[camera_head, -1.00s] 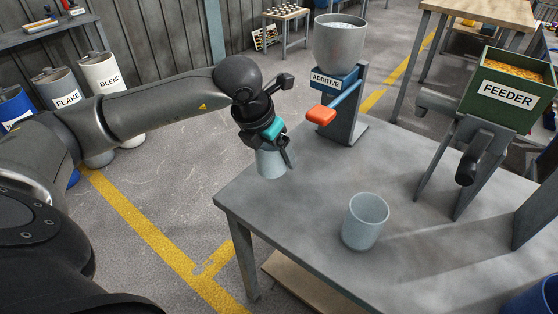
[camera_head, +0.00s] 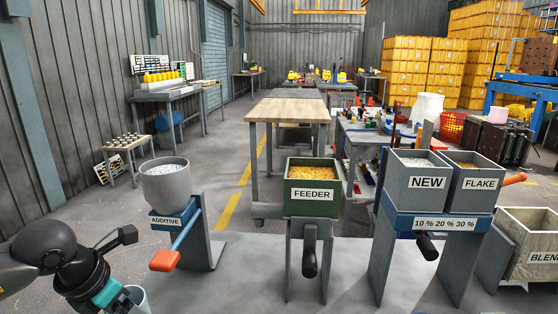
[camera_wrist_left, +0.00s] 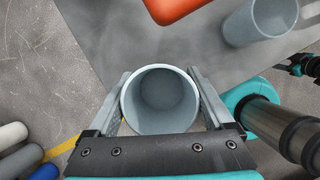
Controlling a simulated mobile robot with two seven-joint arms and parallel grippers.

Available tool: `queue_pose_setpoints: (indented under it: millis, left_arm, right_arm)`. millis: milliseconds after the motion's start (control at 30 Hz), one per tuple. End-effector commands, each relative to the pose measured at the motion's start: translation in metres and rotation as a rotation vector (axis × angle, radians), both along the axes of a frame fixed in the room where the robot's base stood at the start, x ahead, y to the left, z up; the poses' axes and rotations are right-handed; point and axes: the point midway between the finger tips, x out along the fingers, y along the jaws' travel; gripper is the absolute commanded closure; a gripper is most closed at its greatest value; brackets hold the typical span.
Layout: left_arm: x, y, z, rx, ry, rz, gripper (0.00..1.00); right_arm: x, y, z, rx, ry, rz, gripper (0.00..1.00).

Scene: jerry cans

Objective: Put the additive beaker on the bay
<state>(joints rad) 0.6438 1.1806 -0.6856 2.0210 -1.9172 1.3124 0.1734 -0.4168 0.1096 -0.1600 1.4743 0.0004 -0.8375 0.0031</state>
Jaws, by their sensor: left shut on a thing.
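My left gripper (camera_wrist_left: 160,108) is shut on a pale, translucent beaker (camera_wrist_left: 160,88), with a finger on each side of it. The wrist view looks down into the beaker, and I see no contents. In the head view only a bit of this beaker (camera_head: 138,296) shows beside my left wrist at the bottom left. A second similar beaker (camera_wrist_left: 262,20) stands on the grey table at the top right of the wrist view. The ADDITIVE dispenser (camera_head: 167,182) has a hopper of white pellets and an orange-ended lever. I cannot make out a marked bay. A teal and dark arm part at the wrist view's right edge is unclear.
The orange lever end (camera_head: 164,260) is close to my left gripper. The FEEDER (camera_head: 312,190), the NEW bin (camera_head: 414,185) and the FLAKE bin (camera_head: 473,187) stand along the table (camera_head: 260,285). A BLEND bin (camera_head: 535,258) is at the right.

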Motion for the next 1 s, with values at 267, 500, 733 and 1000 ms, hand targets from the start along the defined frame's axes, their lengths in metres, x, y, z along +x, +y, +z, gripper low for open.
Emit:
queue_pose_setpoints:
  millis: [267, 500, 733, 1000]
  left_arm:
    - [-0.011, -0.024, 0.009, -0.002, -0.002, -0.401, 0.7]
    - [-0.02, -0.042, 0.017, -0.002, -0.003, -0.729, 0.7]
    - [-0.029, -0.057, 0.027, -0.001, -0.004, -1.036, 0.7]
    - [-0.041, -0.074, 0.042, 0.001, -0.005, -1.435, 0.7]
  right_arm:
    - [-0.011, -0.009, -0.014, -0.009, 0.003, 0.002, 0.5]
    - [-0.02, -0.015, -0.024, -0.016, 0.005, 0.004, 0.5]
    - [-0.029, -0.022, -0.032, -0.023, 0.006, 0.004, 0.5]
    - [-0.043, -0.032, -0.04, -0.031, 0.01, 0.006, 0.5]
